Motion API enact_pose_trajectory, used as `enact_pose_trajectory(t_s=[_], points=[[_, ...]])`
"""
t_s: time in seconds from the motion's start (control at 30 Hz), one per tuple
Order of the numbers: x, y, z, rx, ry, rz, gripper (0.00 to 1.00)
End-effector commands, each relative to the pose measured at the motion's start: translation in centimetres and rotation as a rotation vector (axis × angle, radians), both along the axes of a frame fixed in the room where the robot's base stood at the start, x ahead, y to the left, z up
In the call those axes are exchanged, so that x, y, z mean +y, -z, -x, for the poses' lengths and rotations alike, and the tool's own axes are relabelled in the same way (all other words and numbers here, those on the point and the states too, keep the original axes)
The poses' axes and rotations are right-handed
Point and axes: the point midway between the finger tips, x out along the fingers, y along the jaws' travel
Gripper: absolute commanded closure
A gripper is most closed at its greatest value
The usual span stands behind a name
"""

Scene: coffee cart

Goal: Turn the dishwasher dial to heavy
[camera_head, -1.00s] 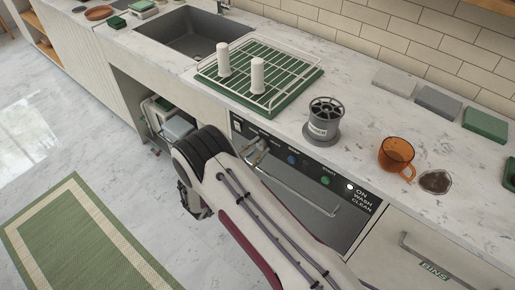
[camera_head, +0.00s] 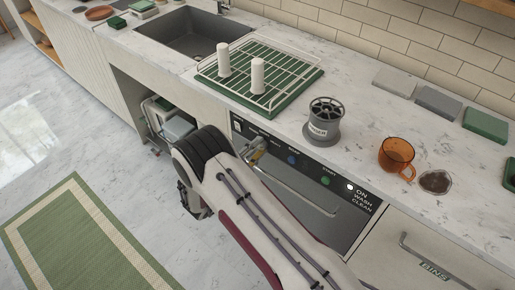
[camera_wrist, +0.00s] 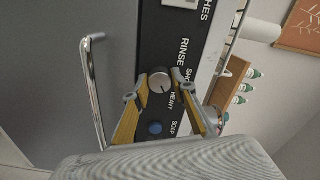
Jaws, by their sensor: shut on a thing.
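The dishwasher dial (camera_wrist: 160,82) is a round silver knob on the black control panel in the wrist view. My gripper (camera_wrist: 161,88) has its yellow, grey-tipped fingers on both sides of the dial and is shut on it. The word HEAVY is printed beside the dial, toward the blue soap button (camera_wrist: 155,128); RINSE is on the opposite side. A small mark on the dial's face seems to lie toward HEAVY, but its exact setting is too small to tell. In the head view my arm partly hides the dishwasher (camera_head: 318,222), and the dial is hidden at my gripper (camera_head: 256,150).
The dishwasher's bar handle (camera_head: 300,194) runs below the panel, close to my arm; it also shows in the wrist view (camera_wrist: 95,90). A green start button (camera_head: 325,181) is farther right. A cutlery holder (camera_head: 323,122), an orange mug (camera_head: 397,156) and a dish rack (camera_head: 290,72) stand on the counter above.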

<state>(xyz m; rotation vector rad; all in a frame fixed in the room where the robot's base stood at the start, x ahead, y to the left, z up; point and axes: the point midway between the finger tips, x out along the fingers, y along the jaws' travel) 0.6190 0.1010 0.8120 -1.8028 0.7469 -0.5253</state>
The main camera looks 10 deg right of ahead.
Motion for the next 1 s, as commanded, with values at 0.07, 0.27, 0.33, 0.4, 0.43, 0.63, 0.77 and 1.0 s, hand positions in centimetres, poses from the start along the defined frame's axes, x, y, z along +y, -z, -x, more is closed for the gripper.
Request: enact_pose_trajectory(t_s=[0.07, 0.27, 0.33, 0.4, 0.43, 0.63, 0.77, 1.0], points=[[0.00, 0.02, 0.01, -0.011, 0.000, -0.013, 0.96], [0.00, 0.02, 0.01, -0.023, 0.000, -0.025, 0.96], [0.00, 0.02, 0.01, -0.024, 0.000, -0.025, 0.96], [0.00, 0.02, 0.01, -0.024, 0.000, -0.025, 0.96], [0.00, 0.02, 0.01, -0.024, 0.000, -0.025, 0.96], [0.00, 0.02, 0.01, -0.024, 0.000, -0.024, 0.57], [0.00, 0.01, 0.01, -0.024, 0.000, -0.024, 0.57], [0.05, 0.00, 0.04, -0.023, 0.000, -0.023, 0.57]])
